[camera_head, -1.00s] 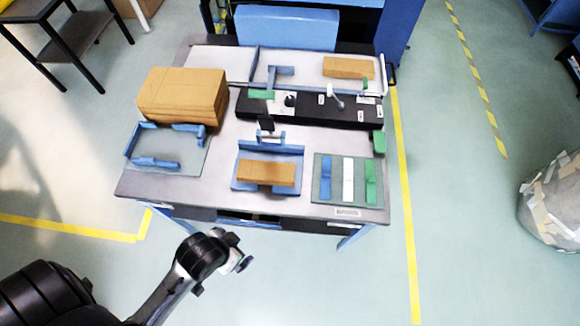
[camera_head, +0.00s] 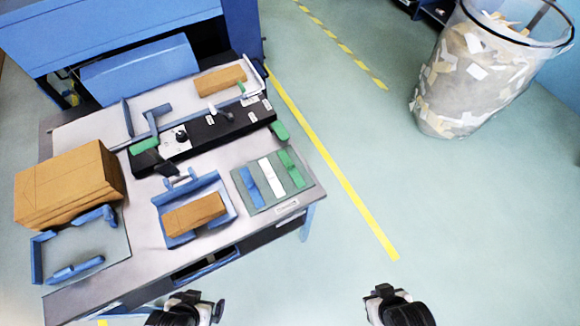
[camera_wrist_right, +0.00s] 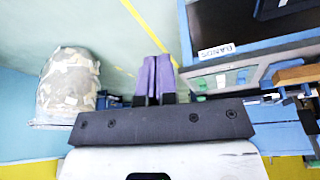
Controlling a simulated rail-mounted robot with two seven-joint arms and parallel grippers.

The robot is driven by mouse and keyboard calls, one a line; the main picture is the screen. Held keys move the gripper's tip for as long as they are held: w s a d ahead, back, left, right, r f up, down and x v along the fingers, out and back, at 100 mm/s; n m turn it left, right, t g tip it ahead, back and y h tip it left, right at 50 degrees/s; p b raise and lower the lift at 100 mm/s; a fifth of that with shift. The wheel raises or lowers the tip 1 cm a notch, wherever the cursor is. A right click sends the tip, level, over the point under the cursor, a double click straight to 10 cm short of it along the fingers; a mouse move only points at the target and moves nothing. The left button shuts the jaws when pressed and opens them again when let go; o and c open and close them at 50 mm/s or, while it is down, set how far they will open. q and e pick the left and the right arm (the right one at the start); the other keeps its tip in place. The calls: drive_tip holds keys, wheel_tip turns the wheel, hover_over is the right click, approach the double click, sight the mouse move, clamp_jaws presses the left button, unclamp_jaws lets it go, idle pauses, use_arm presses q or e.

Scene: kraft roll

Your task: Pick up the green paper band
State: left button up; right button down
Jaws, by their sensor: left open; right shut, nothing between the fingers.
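The green paper band (camera_head: 291,168) lies flat on a grey-green mat (camera_head: 254,206) at the table's right front corner, right of a white band (camera_head: 271,177) and a blue band (camera_head: 250,187). The green band also shows, small, in the right wrist view (camera_wrist_right: 200,85). My right gripper (camera_head: 386,292) is at the bottom of the head view, off the table and well apart from the band. Its purple fingers (camera_wrist_right: 155,78) are shut and empty in the wrist view. My left gripper (camera_head: 205,303) is at the bottom, in front of the table; it is open, its fingers barely visible.
A blue cradle with a brown block (camera_head: 194,213) stands left of the mat. A black bar (camera_head: 205,133) with fittings runs behind it. A stack of brown sheets (camera_head: 68,183) sits at left. A bin of scraps (camera_head: 470,85) stands beyond clear floor at right.

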drive_tip(key=c, duration=1.8)
unclamp_jaws()
drive_tip(key=shift+d, duration=0.1)
drive_tip(key=shift+c, duration=0.2)
drive_tip(key=o, duration=1)
drive_tip(key=shift+o, duration=0.4)
